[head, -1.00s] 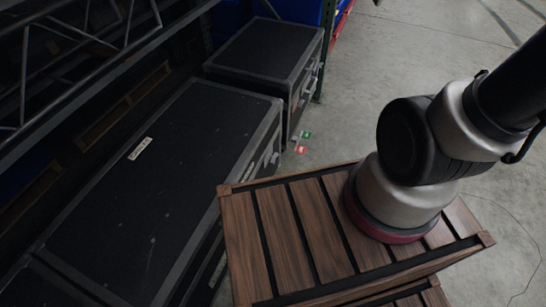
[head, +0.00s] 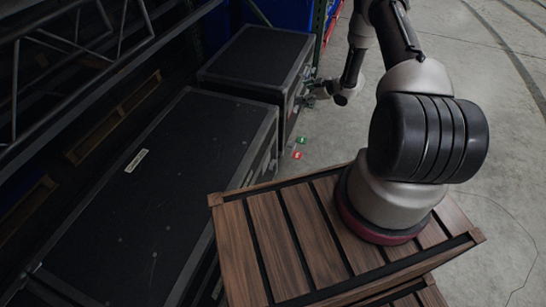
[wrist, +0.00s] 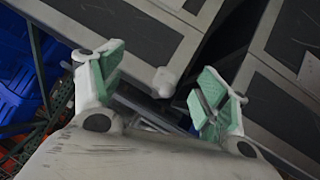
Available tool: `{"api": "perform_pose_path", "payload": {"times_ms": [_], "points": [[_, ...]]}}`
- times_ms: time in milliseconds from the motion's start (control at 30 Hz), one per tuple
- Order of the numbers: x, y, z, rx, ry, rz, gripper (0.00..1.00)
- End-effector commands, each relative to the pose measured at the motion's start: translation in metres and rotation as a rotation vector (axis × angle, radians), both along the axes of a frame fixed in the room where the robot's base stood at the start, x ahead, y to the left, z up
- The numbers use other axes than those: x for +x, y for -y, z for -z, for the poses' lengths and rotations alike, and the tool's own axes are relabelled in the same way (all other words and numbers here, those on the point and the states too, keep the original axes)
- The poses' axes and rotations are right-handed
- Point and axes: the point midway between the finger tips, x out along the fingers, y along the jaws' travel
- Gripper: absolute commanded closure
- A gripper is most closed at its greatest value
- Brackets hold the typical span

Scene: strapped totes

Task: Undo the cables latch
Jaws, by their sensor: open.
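Two black cases with grey edges stand side by side, a smaller far case (head: 258,55) and a longer near case (head: 165,190). I cannot read which one is marked cables. My gripper (head: 312,92) is at the front side of the far case, by its latch hardware, which is mostly hidden. In the wrist view, my gripper (wrist: 158,98) is open, its green-padded fingers apart. A pale corner of the far case (wrist: 110,35) shows just beyond the gap between them. Dark parts lie between the fingers; I cannot tell whether they are a latch or whether anything is touched.
The near case also shows in the wrist view (wrist: 285,110), with a white label. A metal truss (head: 90,45) runs along the left. Red (head: 297,155) and green (head: 301,140) markers lie on the floor. Open concrete floor (head: 465,80) is to the right.

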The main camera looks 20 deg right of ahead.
Motion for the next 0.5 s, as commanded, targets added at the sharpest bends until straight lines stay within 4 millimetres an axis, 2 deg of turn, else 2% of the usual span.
{"api": "perform_pose_path", "payload": {"times_ms": [33, 100, 200, 333, 400, 500], "points": [[-0.022, -0.012, 0.040, 0.058, 0.001, -0.033, 0.25], [-0.052, -0.033, 0.082, 0.151, 0.025, -0.081, 0.25], [-0.101, -0.065, 0.132, 0.290, 0.060, -0.136, 0.25], [-0.165, -0.103, 0.173, 0.461, 0.106, -0.175, 0.25], [-0.194, -0.119, 0.186, 0.534, 0.126, -0.184, 0.25], [-0.223, -0.134, 0.195, 0.614, 0.149, -0.189, 0.25]]}}
